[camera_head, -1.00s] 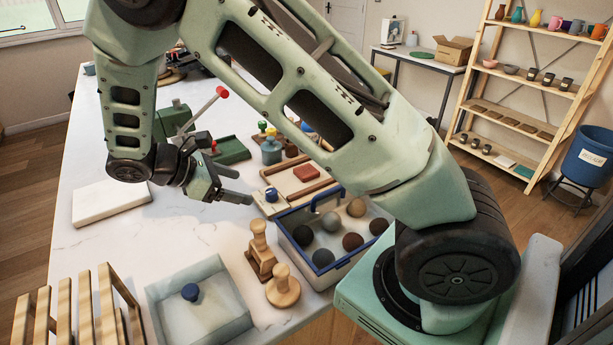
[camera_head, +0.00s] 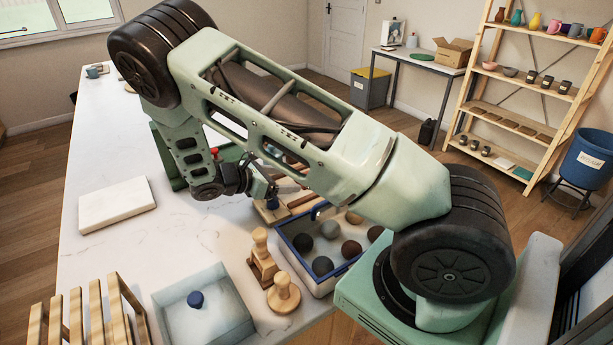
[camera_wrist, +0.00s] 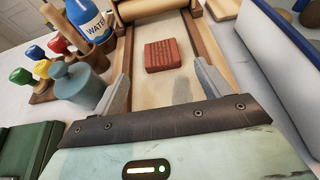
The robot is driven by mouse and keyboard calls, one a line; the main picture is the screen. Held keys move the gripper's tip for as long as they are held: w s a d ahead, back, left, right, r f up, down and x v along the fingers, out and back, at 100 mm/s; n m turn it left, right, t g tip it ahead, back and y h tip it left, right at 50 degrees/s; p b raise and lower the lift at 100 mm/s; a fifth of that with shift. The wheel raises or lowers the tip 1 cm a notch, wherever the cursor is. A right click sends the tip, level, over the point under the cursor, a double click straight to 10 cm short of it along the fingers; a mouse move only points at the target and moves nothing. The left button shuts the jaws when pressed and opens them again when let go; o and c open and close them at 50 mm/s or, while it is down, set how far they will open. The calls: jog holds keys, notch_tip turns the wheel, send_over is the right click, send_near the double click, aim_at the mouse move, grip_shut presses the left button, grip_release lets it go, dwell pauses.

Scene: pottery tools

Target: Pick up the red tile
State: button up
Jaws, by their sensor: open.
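The red tile (camera_wrist: 162,55) is a small square block with a grooved top. In the wrist view it lies on a pale board (camera_wrist: 150,88) between two wooden side rails. My gripper (camera_wrist: 162,82) is open, with its two fingers spread left and right over the board. The tile is ahead of the fingertips, roughly centred between them, and nothing is held. In the head view my gripper (camera_head: 278,187) is partly hidden by my arm, and the tile is hidden behind it.
In the wrist view, a blue water bottle (camera_wrist: 88,20), a grey-blue jar (camera_wrist: 78,82) and coloured knobbed tools stand left of the board. A blue-rimmed tray (camera_head: 337,265) of balls lies in front right. A wooden roller (camera_wrist: 210,10) is beyond the tile.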

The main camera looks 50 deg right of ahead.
jog(key=p+x, duration=0.2)
jog(key=x, duration=0.2)
jog(key=shift+s+d+p, duration=0.2)
jog(key=shift+d+p, duration=0.1)
jog(key=shift+d, duration=0.1)
jog(key=shift+d+f, duration=0.25)
jog(key=shift+d, duration=0.05)
jog(key=c, duration=1.1)
